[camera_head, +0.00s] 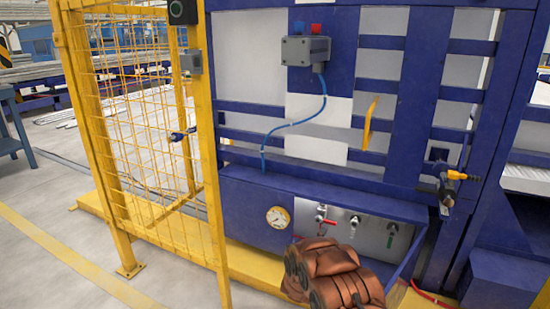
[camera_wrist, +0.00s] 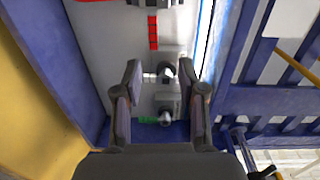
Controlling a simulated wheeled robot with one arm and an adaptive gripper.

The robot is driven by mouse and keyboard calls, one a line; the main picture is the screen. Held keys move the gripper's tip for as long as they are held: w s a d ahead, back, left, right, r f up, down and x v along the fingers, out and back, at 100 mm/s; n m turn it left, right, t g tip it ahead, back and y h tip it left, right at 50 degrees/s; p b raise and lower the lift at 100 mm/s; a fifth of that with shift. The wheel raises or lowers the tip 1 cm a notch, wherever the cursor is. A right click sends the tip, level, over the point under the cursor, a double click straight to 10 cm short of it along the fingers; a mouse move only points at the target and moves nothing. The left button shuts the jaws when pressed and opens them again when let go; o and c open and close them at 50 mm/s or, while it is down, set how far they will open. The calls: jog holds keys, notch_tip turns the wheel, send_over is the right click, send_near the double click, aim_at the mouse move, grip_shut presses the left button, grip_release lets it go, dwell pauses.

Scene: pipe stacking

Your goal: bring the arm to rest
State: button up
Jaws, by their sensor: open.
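My gripper (camera_wrist: 161,74) is open in the wrist view, with its two dark fingers apart and nothing visibly held between them. It faces a pale panel (camera_wrist: 95,30) with valves; a grey valve (camera_wrist: 166,108) shows between the fingers, but I cannot tell how far off it is. In the head view, my copper-coloured arm is at the bottom middle, in front of the blue frame (camera_head: 400,100). The gripper itself is not visible there.
The panel carries a red-handled valve (camera_head: 322,218), a middle valve (camera_head: 353,221) and a green-handled valve (camera_head: 392,229). A round gauge (camera_head: 277,217) is to their left. A yellow mesh fence (camera_head: 135,110) stands left; open floor (camera_head: 50,215) lies beyond.

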jog(key=s+a+r+n+g+y+p, duration=0.1)
jog(key=a+r+n+y+p, duration=0.15)
jog(key=r, duration=0.35)
jog(key=s+a+r+n+g+y+p, duration=0.1)
jog(key=r+p, duration=0.3)
jog(key=r, duration=0.2)
jog(key=s+a+r+n+g+y+p, duration=0.1)
jog(key=a+r+n+y+p, duration=0.15)
jog(key=r, duration=0.45)
jog(key=s+a+r+n+g+y+p, duration=0.1)
jog(key=s+a+r+n+g+p, duration=0.15)
jog(key=s+r+p, duration=0.45)
jog(key=s+a+r+n+g+y+p, duration=0.1)
jog(key=s+r+n+g+p, duration=0.15)
jog(key=s+r, duration=0.5)
jog(key=s+d+r+n+g+p, duration=0.1)
jog(key=s+r+n+g+p, duration=0.2)
jog(key=s, duration=1.2)
jog(key=s+d+r+n+g+p, duration=0.2)
jog(key=s+r+n+p, duration=0.3)
jog(key=s+r+p, duration=0.5)
jog(key=s+d+r+n+g+p, duration=0.2)
jog(key=s+r+n+g+p, duration=0.2)
jog(key=s+r, duration=1)
jog(key=s+p, duration=0.3)
jog(key=s, duration=0.4)
jog(key=shift+s+d+r, duration=0.2)
jog(key=shift+r, duration=0.05)
jog(key=shift+c, duration=0.2)
